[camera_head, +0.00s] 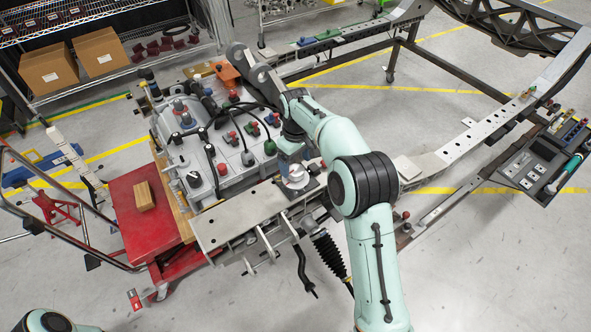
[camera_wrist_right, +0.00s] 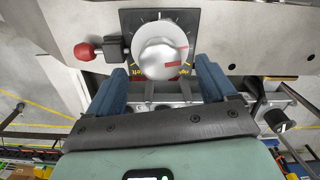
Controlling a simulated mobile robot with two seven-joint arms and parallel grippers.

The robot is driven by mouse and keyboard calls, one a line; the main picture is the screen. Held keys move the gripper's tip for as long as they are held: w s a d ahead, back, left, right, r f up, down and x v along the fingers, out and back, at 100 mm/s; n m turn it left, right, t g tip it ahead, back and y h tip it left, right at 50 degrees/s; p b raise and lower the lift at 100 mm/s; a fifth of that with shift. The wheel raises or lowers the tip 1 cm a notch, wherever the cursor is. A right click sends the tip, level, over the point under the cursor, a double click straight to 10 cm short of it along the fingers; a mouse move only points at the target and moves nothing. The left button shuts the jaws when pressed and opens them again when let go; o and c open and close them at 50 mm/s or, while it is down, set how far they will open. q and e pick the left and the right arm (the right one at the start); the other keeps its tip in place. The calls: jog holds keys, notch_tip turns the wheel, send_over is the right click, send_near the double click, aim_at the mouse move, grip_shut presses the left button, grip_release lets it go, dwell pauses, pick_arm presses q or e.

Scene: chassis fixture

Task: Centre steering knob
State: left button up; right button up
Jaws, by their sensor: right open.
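The steering knob is a round silver knob (camera_wrist_right: 160,52) on a black square dial plate (camera_wrist_right: 133,20) with tick marks, fixed to a grey metal beam. It carries red marks toward the right of its face in the wrist view. In the head view the knob (camera_head: 297,177) sits on the near beam, just below my right gripper (camera_head: 288,150). In the wrist view the two blue fingers of my right gripper (camera_wrist_right: 160,68) are open, one on each side of the knob's lower part. I cannot tell whether either finger touches it. My left gripper is out of view.
A red ball-ended lever (camera_wrist_right: 88,50) sticks out left of the dial in the wrist view. A machine block (camera_head: 215,135) with hoses and coloured caps stands behind the beam (camera_head: 240,217). A red cart (camera_head: 150,215) bears a small brown block (camera_head: 144,196). Open floor lies in front.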

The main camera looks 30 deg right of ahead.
aim_at(296, 169)
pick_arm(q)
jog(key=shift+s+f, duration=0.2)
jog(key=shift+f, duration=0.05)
pick_arm(e)
jog(key=shift+f, duration=1.65)
jog(key=c, duration=1.1)
jog(key=shift+o, duration=0.2)
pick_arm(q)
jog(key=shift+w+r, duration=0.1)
